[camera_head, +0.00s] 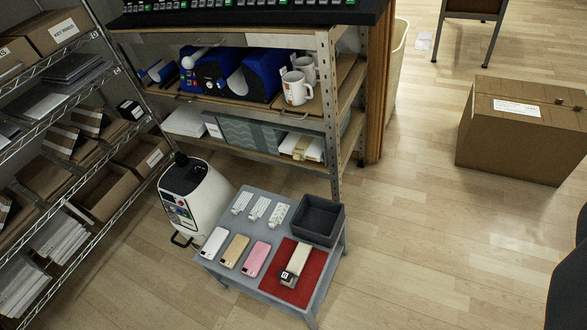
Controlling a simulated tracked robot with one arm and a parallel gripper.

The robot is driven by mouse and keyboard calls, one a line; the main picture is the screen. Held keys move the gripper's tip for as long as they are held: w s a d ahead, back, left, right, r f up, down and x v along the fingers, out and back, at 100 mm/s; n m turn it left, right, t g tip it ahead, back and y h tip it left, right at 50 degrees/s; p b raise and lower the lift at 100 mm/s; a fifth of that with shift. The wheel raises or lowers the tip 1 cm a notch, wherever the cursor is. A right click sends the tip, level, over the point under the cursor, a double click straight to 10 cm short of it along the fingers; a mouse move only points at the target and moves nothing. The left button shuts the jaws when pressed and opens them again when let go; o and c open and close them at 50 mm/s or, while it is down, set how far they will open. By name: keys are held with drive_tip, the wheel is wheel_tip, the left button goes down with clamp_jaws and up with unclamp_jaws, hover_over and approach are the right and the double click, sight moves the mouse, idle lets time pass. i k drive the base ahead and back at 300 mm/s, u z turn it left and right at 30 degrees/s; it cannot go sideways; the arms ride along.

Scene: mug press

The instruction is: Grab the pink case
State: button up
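The pink case (256,259) is a phone-shaped case with a dark camera patch. It lies flat on a small grey table (225,273), third in a row from the left. To its left lie a gold case (234,250) and a white case (214,242). To its right is a red mat (312,290) with a beige and dark device on it (296,262). Nothing covers the pink case. My gripper is not in view, so its state does not show.
A dark open bin (319,220) and several white labelled packs (260,208) are on the table. A white rounded machine (196,196) stands at its left. Shelves stand behind and left. A cardboard box (520,150) sits right. The floor right of the table is clear.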

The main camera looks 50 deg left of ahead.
sight(255, 262)
drive_tip(key=z, duration=1.25)
drive_tip(key=k, duration=1.55)
drive_tip(key=u, duration=1.8)
drive_tip(key=i, duration=0.5)
drive_tip(key=z, duration=0.3)
